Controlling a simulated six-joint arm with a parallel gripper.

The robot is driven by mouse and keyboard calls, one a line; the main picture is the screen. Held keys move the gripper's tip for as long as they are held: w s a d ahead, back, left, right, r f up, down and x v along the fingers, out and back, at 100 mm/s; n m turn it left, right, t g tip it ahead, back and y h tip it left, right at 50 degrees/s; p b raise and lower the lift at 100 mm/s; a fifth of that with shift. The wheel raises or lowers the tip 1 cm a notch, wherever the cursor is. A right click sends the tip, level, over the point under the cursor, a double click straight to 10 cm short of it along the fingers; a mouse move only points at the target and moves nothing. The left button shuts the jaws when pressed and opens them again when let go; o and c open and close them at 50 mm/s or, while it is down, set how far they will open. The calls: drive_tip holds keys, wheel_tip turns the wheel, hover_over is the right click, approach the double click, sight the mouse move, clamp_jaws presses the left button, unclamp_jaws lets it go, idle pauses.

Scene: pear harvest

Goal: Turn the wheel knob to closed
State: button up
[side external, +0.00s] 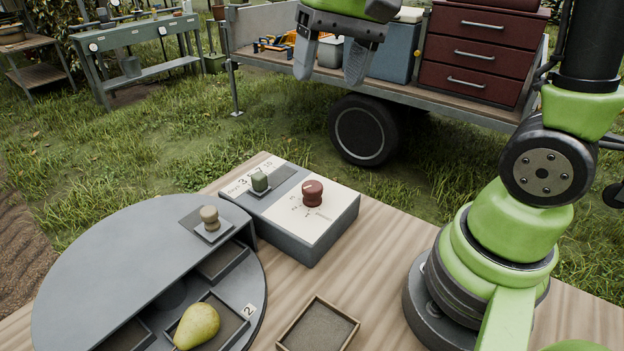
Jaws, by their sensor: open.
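My gripper (329,76) is at the top of the side external view, open and empty, with its two grey fingers pointing down. It is high above the table and apart from the knobs. A tan knob (209,217) stands upright on a dark square plate on the grey round wheel cover (120,235). A red-brown knob (312,193) stands on the white panel of the grey control box (325,225), with small marks around it. A green knob (260,181) sits on a dark strip of the same box. The small lettering is too small to read surely.
Under the cover's open part, a pear (198,325) lies in a wheel compartment near a "2" label (249,310). An empty shallow tray (318,326) lies on the wooden table (385,265). My arm's base stands at right. A trailer with red drawers (480,50) is behind.

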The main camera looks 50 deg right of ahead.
sight(312, 185)
drive_tip(key=w+d+f+m+g+y, duration=0.1)
drive_tip(key=w+d+f+g, duration=0.15)
drive_tip(key=f, duration=0.35)
drive_tip(key=w+d+f+m+g, duration=0.1)
drive_tip(key=w+d+f+g, duration=0.1)
drive_tip(key=w+f, duration=0.25)
drive_tip(key=shift+m, duration=0.3)
drive_tip(key=x, duration=1.1)
drive_tip(key=shift+s+a, duration=0.15)
drive_tip(key=shift+s, duration=0.05)
drive_tip(key=c, duration=0.9)
